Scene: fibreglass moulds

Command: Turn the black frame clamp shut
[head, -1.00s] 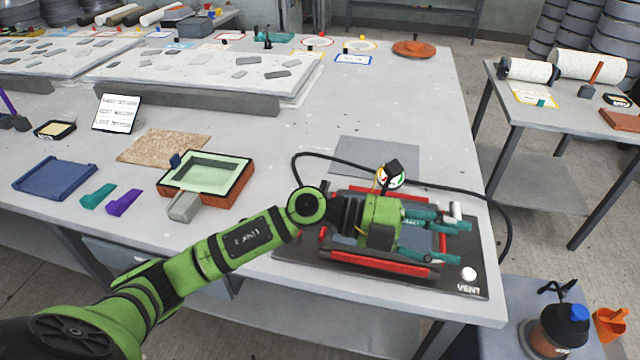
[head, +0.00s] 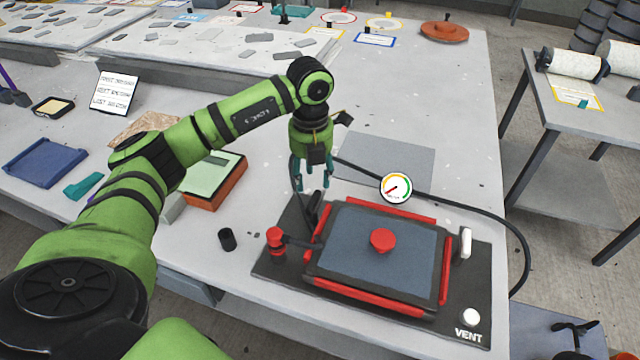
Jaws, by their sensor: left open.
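The vacuum frame has a black base (head: 400,318), red edge bars and a dark lid (head: 345,235) with a red knob (head: 382,240). A black upright piece, apparently the black frame clamp (head: 314,207), stands at the frame's back left corner; it is partly hidden. My left gripper (head: 312,184) points down just above this clamp, with teal fingers apart and nothing between them. I cannot tell whether the fingers touch the clamp. A white clamp handle (head: 465,242) stands upright on the right side. My right gripper is not in view.
A red knob (head: 275,237) stands at the base's left, and a black cylinder (head: 228,239) on the table beside it. A gauge (head: 396,187) stands behind the frame, with a black hose (head: 495,208) curving round the right. A grey sheet (head: 385,158) lies behind.

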